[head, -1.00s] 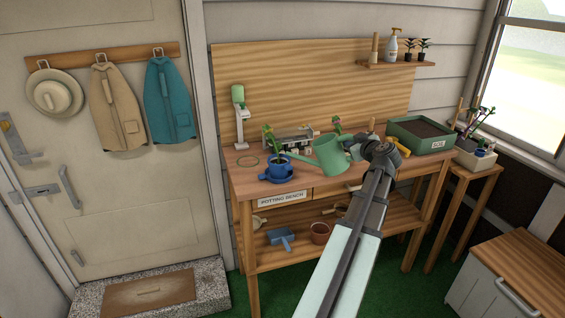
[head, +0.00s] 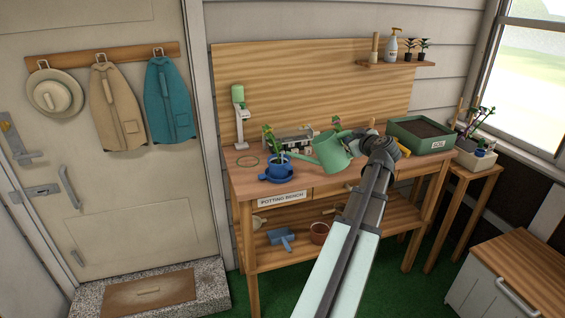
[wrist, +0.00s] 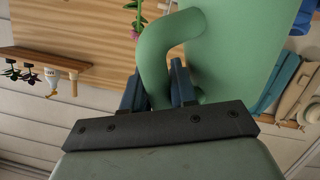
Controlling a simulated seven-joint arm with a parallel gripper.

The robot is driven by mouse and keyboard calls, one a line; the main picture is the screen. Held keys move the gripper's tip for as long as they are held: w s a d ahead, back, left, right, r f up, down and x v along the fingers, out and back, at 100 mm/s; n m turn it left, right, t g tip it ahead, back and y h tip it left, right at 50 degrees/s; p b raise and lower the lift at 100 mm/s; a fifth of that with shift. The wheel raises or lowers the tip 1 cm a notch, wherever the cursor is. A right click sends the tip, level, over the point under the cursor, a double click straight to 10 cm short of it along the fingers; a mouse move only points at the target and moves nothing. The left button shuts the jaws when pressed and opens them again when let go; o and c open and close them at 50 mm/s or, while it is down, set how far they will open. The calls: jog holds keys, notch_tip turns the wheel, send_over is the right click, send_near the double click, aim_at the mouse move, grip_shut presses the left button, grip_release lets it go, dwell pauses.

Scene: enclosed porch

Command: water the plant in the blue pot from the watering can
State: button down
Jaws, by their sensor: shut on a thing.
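The green watering can (head: 334,152) is tilted in the air over the potting bench, its spout pointing left and down toward the blue pot. My gripper (wrist: 159,88) is shut on the can's handle in the wrist view, where the can body (wrist: 232,45) fills much of the picture. In the head view my arm hides the gripper's fingers. The blue pot (head: 279,172) stands upright on the bench at the left, with a green leafy plant (head: 271,141) in it. The spout tip is close to the pot's right side. I cannot make out any water.
The potting bench (head: 245,184) also bears a soil tray (head: 421,134) at the right and a lamp-like green and white stand (head: 240,115) at the back left. A shelf (head: 395,64) with bottles and small plants hangs above.

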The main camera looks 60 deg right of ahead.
jog(key=shift+s+d+f+m+t, duration=0.1)
jog(key=shift+s+f+m+t, duration=0.15)
jog(key=shift+f, duration=0.5)
jog(key=shift+s+f+m+t, duration=0.15)
jog(key=shift+f+m, duration=0.1)
jog(key=shift+f, duration=0.45)
jog(key=shift+f, duration=0.1)
jog(key=shift+s+f+m+t, duration=0.15)
jog(key=shift+f+m+t, duration=0.2)
jog(key=shift+f, duration=0.75)
notch_tip(320, 180, down, 5)
jog(key=m+t+h, duration=0.1)
jog(key=m, duration=0.2)
jog(key=shift+t+h, duration=0.25)
jog(key=shift+h, duration=0.05)
